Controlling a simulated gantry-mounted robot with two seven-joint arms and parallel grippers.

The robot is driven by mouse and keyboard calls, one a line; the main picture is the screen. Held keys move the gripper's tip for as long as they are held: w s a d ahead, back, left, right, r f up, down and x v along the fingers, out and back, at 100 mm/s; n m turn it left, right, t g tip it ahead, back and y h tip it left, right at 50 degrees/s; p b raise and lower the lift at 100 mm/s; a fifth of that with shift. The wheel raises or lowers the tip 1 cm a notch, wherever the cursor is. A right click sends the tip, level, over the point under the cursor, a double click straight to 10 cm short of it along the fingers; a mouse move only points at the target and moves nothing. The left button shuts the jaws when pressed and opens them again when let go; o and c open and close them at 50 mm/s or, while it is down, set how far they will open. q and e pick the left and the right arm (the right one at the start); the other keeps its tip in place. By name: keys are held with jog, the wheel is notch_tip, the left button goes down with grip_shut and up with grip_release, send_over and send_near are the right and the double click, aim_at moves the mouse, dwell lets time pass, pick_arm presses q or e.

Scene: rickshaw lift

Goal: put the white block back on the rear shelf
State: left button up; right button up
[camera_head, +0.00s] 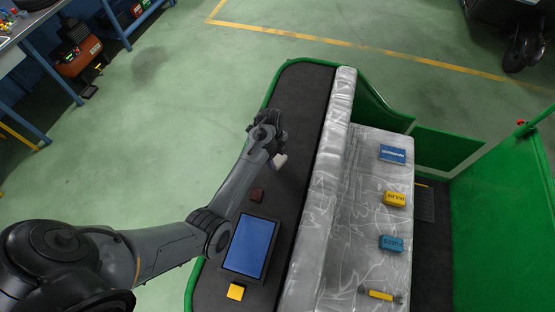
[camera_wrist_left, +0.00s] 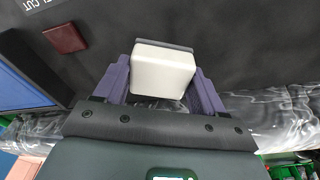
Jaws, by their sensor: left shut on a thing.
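The white block (camera_head: 280,160) is at the tip of my left gripper (camera_head: 275,156), over the dark rear shelf (camera_head: 301,95) behind the grey seat back. In the left wrist view the white block (camera_wrist_left: 165,70) sits between the two purple fingers of my left gripper (camera_wrist_left: 163,82), which are shut on it. The dark shelf surface (camera_wrist_left: 245,40) lies behind it. I cannot tell whether the block touches the shelf. My right gripper is not in view.
The grey seat (camera_head: 350,240) holds several blue and yellow items. The shelf's far end is clear.

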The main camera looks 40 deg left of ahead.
aim_at(277, 162)
pick_arm(q)
jog(key=shift+f, duration=1.95)
jog(key=shift+f, duration=0.15)
jog(key=o, duration=0.9)
jog(key=shift+o, duration=0.2)
